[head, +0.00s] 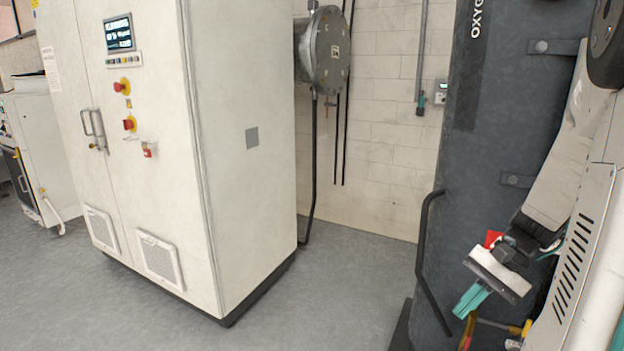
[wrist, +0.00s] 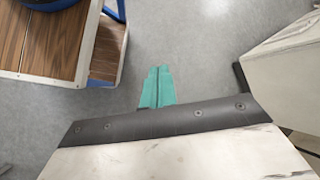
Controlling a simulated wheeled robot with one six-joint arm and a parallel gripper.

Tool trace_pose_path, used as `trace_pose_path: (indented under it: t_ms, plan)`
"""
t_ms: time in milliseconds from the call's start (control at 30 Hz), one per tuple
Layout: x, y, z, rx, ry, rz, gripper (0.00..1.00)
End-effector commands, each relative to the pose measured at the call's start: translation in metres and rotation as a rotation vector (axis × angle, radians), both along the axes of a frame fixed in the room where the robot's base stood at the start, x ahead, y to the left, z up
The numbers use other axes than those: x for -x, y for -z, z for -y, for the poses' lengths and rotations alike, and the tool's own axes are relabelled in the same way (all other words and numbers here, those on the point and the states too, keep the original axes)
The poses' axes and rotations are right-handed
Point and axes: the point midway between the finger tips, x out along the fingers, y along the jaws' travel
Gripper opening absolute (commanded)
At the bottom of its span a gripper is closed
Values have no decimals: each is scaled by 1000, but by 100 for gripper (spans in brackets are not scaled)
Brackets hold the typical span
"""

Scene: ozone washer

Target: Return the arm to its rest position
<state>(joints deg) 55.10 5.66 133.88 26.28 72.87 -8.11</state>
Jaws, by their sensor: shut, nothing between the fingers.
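My gripper (head: 472,300) hangs at the lower right of the head view, in front of the dark oxygen tank (head: 470,130). Its teal fingers are together and point down and to the left, with nothing between them. My arm comes down from the upper right and is bent, partly cut off by the picture's edge. In the wrist view the closed teal fingers (wrist: 157,88) show over bare grey floor.
A tall cream cabinet (head: 245,190) with a screen and red buttons stands left of centre. A black handle (head: 421,260) runs beside the gripper. The wrist view shows brown wooden steps (wrist: 50,45) at upper left. Grey floor (head: 320,300) lies free between cabinet and tank.

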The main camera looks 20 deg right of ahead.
Motion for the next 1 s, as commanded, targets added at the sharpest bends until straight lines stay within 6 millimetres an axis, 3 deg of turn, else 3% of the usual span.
trace_pose_path:
  t_ms: [33, 200, 367, 600, 800, 1000]
  plan:
    - [1, -12, -20, 63, -86, -12, 0]
    - [16, -41, -69, 268, -332, -32, 0]
    - [32, -64, -107, 457, -555, 16, 0]
    - [52, -96, -159, 672, -856, 212, 0]
    - [58, -115, -190, 718, -973, 360, 0]
    - [58, -116, -195, 716, -1008, 381, 0]
